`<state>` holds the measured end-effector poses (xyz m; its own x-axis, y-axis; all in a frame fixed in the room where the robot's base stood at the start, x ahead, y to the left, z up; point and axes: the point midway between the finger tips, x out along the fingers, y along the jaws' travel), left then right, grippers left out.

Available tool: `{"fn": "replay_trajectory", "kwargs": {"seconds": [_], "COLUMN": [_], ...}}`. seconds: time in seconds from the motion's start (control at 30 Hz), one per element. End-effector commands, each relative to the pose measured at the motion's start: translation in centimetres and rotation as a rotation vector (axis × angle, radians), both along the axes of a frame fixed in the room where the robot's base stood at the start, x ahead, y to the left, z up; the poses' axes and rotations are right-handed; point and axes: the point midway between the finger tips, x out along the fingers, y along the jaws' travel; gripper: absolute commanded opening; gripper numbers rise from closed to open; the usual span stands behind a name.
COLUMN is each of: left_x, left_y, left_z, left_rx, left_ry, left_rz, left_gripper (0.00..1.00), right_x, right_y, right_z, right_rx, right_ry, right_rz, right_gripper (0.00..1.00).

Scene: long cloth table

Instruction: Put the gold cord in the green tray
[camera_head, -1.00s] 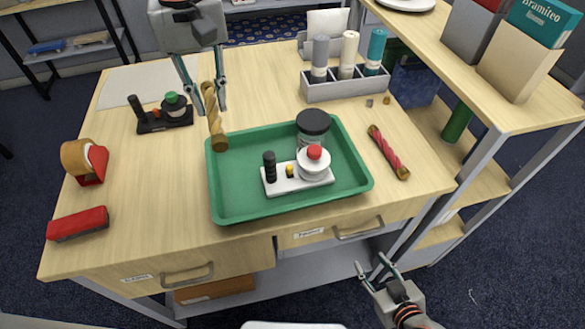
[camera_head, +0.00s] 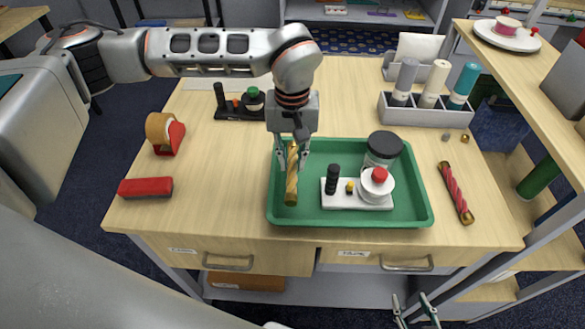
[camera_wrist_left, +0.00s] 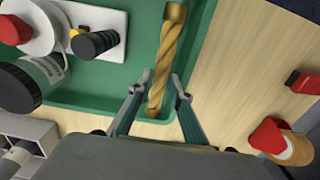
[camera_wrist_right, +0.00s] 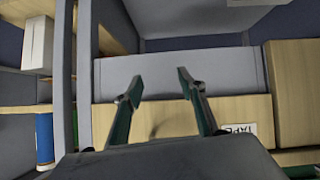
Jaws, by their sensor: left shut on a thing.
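The gold cord (camera_head: 292,178) is a twisted rod held upright-tilted in my left gripper (camera_head: 293,155), over the left end of the green tray (camera_head: 300,215). In the left wrist view the gold cord (camera_wrist_left: 166,60) lies between the fingers of my left gripper (camera_wrist_left: 158,100), inside the tray's edge strip. Whether its lower end touches the tray floor I cannot tell. My right gripper (camera_head: 417,308) is low in front of the table, open and empty; the right wrist view shows its fingers (camera_wrist_right: 160,85) apart.
A red cord (camera_head: 456,192) lies right of the tray. A red stapler-like box (camera_head: 146,187) and tape dispenser (camera_head: 165,133) stand left. A grey organiser (camera_head: 425,112) stands behind.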

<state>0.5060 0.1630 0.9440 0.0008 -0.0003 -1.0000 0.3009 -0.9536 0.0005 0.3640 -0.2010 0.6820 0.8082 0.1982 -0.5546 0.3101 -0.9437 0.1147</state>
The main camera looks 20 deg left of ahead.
Motion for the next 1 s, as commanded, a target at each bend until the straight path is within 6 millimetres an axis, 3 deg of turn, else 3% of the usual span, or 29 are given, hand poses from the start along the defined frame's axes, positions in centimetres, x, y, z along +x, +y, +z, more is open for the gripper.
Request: {"fn": "replay_trajectory", "kwargs": {"seconds": [0.3, 0.7, 0.73, 1.0], "left_x": [-0.1, 0.0, 0.0, 0.0], "left_y": [0.0, 0.0, 0.0, 0.0], "left_z": [-3.5, -4.1, -4.1, -4.0], "left_rx": [-0.001, 0.001, 0.001, 0.001], "left_ry": [0.002, 0.000, 0.001, 0.001], "left_rz": [-0.001, -0.001, -0.001, 0.000], "left_gripper": [0.00, 0.00, 0.26, 0.26], "right_x": [0.0, 0.0, 0.0, 0.0], "right_y": [0.0, -0.1, -0.1, -0.1], "right_z": [0.2, -0.1, 0.0, 0.0], "right_rx": [0.000, -0.002, -0.002, -0.002], "right_ry": [0.000, 0.001, 0.001, 0.001], "right_rz": [0.000, 0.001, 0.001, 0.001], "right_gripper": [0.40, 0.40, 0.40, 0.40]}}
